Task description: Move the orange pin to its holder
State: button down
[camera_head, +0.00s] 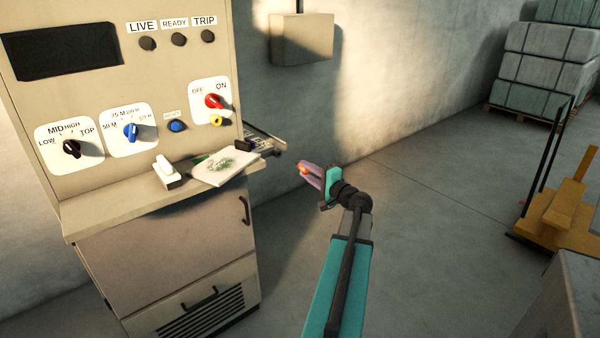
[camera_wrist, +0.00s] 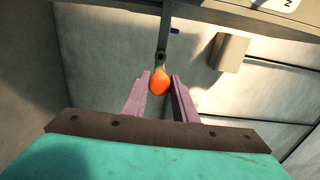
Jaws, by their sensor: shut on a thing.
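The orange pin (camera_wrist: 159,80) is between the fingertips of my gripper (camera_wrist: 160,85) in the wrist view, its round orange end facing the camera. In the head view the orange pin (camera_head: 304,169) shows as a small glowing spot at the tips of my gripper (camera_head: 308,172). My gripper is shut on it, in open air to the right of the cabinet's ledge. A grey bar with a dark end reaches down to the pin in the wrist view; I cannot tell whether they touch. I cannot make out which part is the pin's holder.
A control cabinet (camera_head: 150,240) with knobs stands at left. Its ledge (camera_head: 110,210) bears a white block (camera_head: 167,172) and a paper (camera_head: 224,167). A grey box (camera_head: 301,40) hangs on the wall. Stacked bales (camera_head: 550,70) and a yellow stand (camera_head: 560,215) are at right. The middle floor is clear.

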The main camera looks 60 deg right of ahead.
aim_at(302, 169)
jog(key=shift+w+a, duration=0.1)
jog(key=shift+w, duration=0.2)
jog(key=shift+w+r, duration=0.1)
jog(key=shift+w, duration=0.1)
jog(key=shift+p+x, duration=0.9)
jog(key=shift+x, duration=0.85)
jog(key=shift+w, duration=0.1)
jog(key=shift+b+x, duration=0.9)
jog(key=shift+x, duration=1.15)
jog(key=shift+a, duration=0.2)
jog(key=shift+d+b, duration=0.15)
jog(key=shift+b, duration=0.45)
jog(key=shift+b+x, duration=1.45)
jog(key=shift+x, duration=0.15)
dwell(0.6)
